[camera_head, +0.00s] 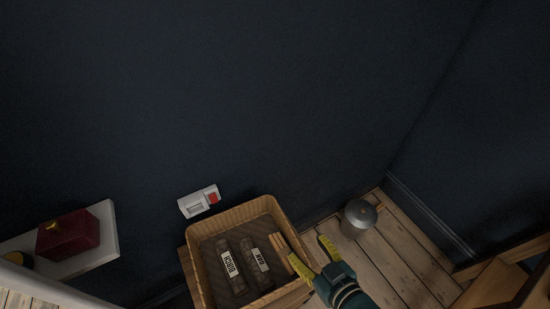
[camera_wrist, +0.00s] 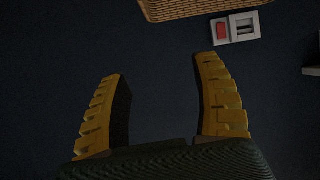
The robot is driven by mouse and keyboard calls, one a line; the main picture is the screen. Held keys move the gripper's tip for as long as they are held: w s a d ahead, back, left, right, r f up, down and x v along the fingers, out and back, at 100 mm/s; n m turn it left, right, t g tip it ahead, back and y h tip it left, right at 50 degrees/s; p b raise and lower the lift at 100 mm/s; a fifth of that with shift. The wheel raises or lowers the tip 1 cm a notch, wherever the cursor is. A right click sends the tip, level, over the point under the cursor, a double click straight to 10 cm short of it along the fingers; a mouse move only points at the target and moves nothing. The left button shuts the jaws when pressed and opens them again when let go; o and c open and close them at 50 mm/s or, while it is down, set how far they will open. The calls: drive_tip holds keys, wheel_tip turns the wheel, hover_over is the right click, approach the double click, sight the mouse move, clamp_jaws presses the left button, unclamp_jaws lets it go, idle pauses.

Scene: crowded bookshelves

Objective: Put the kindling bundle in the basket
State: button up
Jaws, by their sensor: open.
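The wicker basket (camera_head: 197,269) stands at the lower middle of the head view. Its rim also shows at the top of the wrist view (camera_wrist: 190,10). Pale thin sticks (camera_head: 278,242), which look like the kindling bundle, show at the basket's right inner side. Whether they rest fully inside is hard to tell. Two dark pieces with white labels, one reading BIRCH (camera_head: 230,264), lie in the basket. My gripper (camera_head: 308,253) is just right of the basket, its yellow fingers spread. In the wrist view the gap between the fingers (camera_wrist: 160,80) is empty.
A white wall plate with a red part (camera_head: 199,201) is on the dark wall behind the basket. A grey metal can (camera_head: 358,217) stands right of my gripper on planks. A white shelf (camera_head: 105,240) with a dark red box (camera_head: 68,235) is at left. Wooden furniture (camera_head: 495,283) is at lower right.

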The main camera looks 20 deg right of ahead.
drive_tip(key=w+a+r+t+h, duration=0.15)
drive_tip(key=w+r, duration=0.25)
drive_tip(key=r, duration=0.5)
drive_tip(key=w+a+r+t, duration=0.1)
drive_tip(key=w+r+t, duration=0.15)
drive_tip(key=r, duration=0.65)
drive_tip(key=s+a+r+m+t, duration=0.1)
drive_tip(key=a+r+t, duration=0.1)
drive_tip(key=r, duration=0.9)
drive_tip(key=s+a+r+m+t, duration=0.1)
drive_tip(key=a+r, duration=0.4)
drive_tip(key=r, duration=0.6)
drive_tip(key=shift+s+a+t, duration=0.3)
drive_tip(key=shift+s+t, duration=0.25)
drive_tip(key=shift+t, duration=0.65)
